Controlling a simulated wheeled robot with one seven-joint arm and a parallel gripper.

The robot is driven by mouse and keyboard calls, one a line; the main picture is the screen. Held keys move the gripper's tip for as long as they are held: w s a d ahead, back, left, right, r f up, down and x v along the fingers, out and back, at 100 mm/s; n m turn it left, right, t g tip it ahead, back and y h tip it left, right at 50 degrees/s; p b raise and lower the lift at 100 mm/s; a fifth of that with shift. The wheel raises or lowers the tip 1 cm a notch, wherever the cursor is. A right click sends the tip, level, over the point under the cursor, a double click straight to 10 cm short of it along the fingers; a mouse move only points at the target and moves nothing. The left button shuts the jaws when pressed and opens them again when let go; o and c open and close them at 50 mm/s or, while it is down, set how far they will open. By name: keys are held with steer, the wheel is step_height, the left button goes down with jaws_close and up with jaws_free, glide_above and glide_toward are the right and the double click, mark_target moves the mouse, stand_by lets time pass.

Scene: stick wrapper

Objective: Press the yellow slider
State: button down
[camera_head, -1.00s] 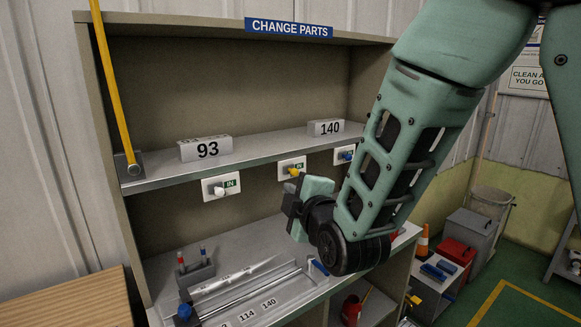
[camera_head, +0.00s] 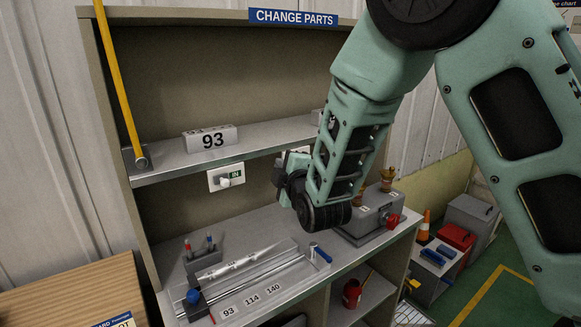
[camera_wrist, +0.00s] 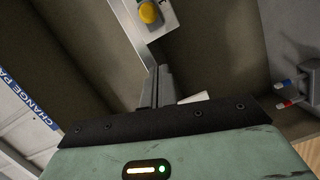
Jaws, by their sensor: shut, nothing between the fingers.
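The yellow slider (camera_wrist: 148,13) shows as a yellow knob on a white plate at the top of the wrist view. In the head view my gripper (camera_head: 279,176) hides the knob, and only a bit of its white plate (camera_head: 300,151) shows above my gripper. My gripper's fingers (camera_wrist: 158,80) are shut together and empty. In the wrist view their tips point up, with the knob up and slightly left of them. No contact with the knob shows.
A shelf edge (camera_head: 195,171) runs above the slider plates, with a white knob plate (camera_head: 226,177) to the left. Below is a bench with a metal tray (camera_head: 262,277), a red-and-blue-pin holder (camera_head: 203,261) and a grey box (camera_head: 372,215). A yellow bar (camera_head: 117,80) stands at left.

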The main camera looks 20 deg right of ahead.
steer(key=shift+w+d+f+p, duration=0.25)
steer(key=shift+w+d, duration=0.1)
steer(key=shift+d, duration=0.25)
steer(key=shift+w+d+f+p, duration=0.1)
steer(key=shift+w+d+p, duration=0.2)
steer(key=shift+d, duration=0.3)
steer(key=shift+w+d+f+p, duration=0.2)
steer(key=shift+w+d, duration=0.15)
steer(key=shift+d, duration=0.25)
steer(key=d+b, duration=0.1)
steer(key=d, duration=0.1)
steer(key=w+d, duration=0.1)
steer(key=d, duration=0.1)
steer(key=shift+w+b, duration=0.1)
steer(key=shift+b, duration=0.25)
